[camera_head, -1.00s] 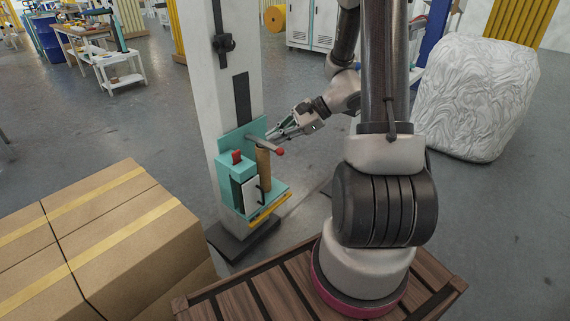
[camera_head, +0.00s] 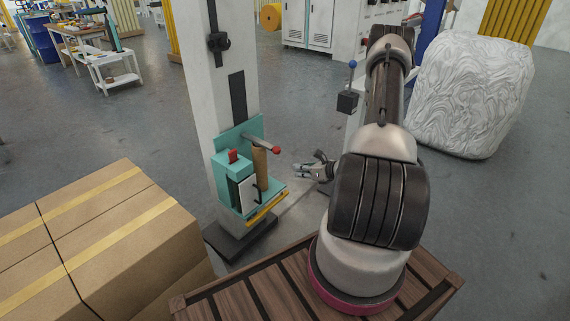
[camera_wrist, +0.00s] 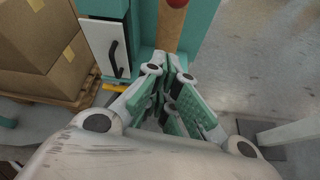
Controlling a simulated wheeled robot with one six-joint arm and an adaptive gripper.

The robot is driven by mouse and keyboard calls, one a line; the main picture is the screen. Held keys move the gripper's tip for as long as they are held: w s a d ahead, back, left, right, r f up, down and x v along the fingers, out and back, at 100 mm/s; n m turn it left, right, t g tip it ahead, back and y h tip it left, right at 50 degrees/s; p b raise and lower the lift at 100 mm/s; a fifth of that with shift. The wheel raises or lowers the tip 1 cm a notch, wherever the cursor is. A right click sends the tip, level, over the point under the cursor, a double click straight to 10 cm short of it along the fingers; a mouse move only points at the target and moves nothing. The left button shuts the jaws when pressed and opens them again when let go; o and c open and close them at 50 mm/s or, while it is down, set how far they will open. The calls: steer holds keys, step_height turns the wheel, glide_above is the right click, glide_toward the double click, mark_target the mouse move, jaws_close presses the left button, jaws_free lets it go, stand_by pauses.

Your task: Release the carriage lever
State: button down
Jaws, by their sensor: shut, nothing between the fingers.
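The teal carriage (camera_head: 228,170) sits on the tall white column. A grey lever bar (camera_head: 258,143) with a red ball tip (camera_head: 276,150) sticks out from the carriage to the right, above a brown roll (camera_head: 260,165). The red ball also shows at the top edge of the wrist view (camera_wrist: 177,3). A red knob (camera_head: 233,155) tops the carriage's left part. My gripper (camera_head: 297,171) is to the right of the carriage, lower than the red ball and apart from it. In the wrist view my gripper (camera_wrist: 167,70) is shut and empty, pointing toward the carriage's lower part.
A white panel (camera_wrist: 103,48) with a black handle is on the carriage front, above a yellow strip (camera_head: 267,208). Cardboard boxes (camera_head: 110,225) stand at left. A black box with a blue-knobbed stick (camera_head: 347,102) stands behind my arm. A wrapped bale (camera_head: 470,95) is at right.

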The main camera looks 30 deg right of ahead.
steer(key=w+a, duration=0.3)
steer(key=w, duration=0.5)
steer(key=shift+w+f, duration=0.15)
steer(key=shift+w, duration=0.25)
steer(key=shift+a, duration=0.1)
